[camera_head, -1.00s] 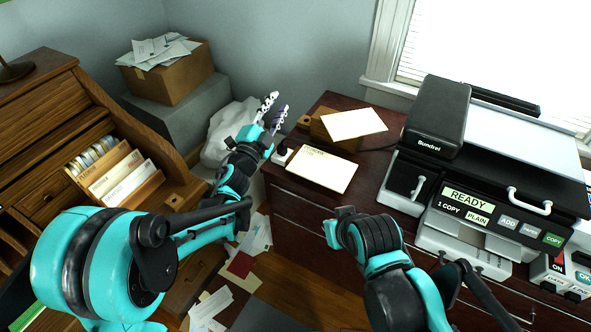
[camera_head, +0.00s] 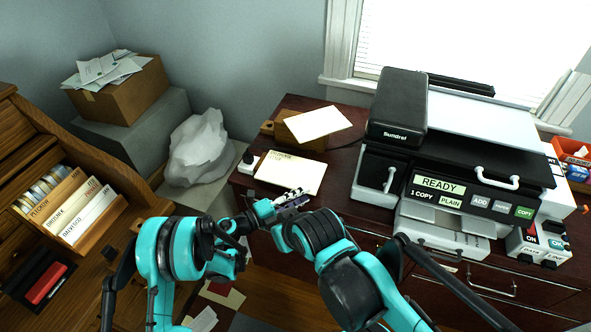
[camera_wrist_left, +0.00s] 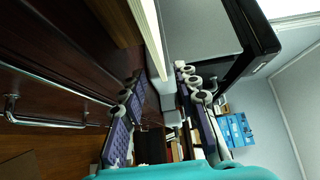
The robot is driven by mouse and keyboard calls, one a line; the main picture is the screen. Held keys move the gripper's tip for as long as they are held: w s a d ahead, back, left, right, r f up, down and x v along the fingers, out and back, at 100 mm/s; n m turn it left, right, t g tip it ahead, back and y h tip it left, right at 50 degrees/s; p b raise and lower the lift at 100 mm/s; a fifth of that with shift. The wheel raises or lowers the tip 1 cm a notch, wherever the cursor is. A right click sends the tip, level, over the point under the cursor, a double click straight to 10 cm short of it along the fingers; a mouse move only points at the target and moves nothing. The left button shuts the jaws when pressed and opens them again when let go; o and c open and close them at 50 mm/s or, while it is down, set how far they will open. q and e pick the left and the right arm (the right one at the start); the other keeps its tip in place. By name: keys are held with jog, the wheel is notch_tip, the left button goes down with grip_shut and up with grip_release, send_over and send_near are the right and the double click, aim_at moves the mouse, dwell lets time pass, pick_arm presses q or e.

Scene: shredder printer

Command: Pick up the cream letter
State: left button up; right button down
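A cream letter (camera_head: 290,172) with small print along its top edge lies flat on the dark wooden cabinet and juts toward its front edge. A second pale, blank sheet (camera_head: 318,124) rests tilted on a small wooden block behind it. My left gripper (camera_head: 292,199) is just in front of and below the letter's front edge. In the left wrist view my left gripper (camera_wrist_left: 160,118) is open, and a cream edge (camera_wrist_left: 150,35) runs between and beyond its fingers, apparently ungripped. My right arm reaches in from the lower right; its gripper fingers do not show.
A copier (camera_head: 460,155) with a READY display stands right of the letter. A small white item with a dark knob (camera_head: 248,160) is at its left. The rolltop desk (camera_head: 20,125) stands at left. Loose papers (camera_head: 205,318) lie on the floor.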

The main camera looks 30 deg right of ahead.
aim_at(317, 188)
pick_arm(q)
jog(key=d+b, duration=0.2)
jog(key=d, duration=0.4)
jog(key=shift+d, duration=0.15)
jog(key=shift+d+b, duration=0.35)
jog(key=shift+d, duration=0.1)
jog(key=shift+r, duration=0.1)
grip_shut()
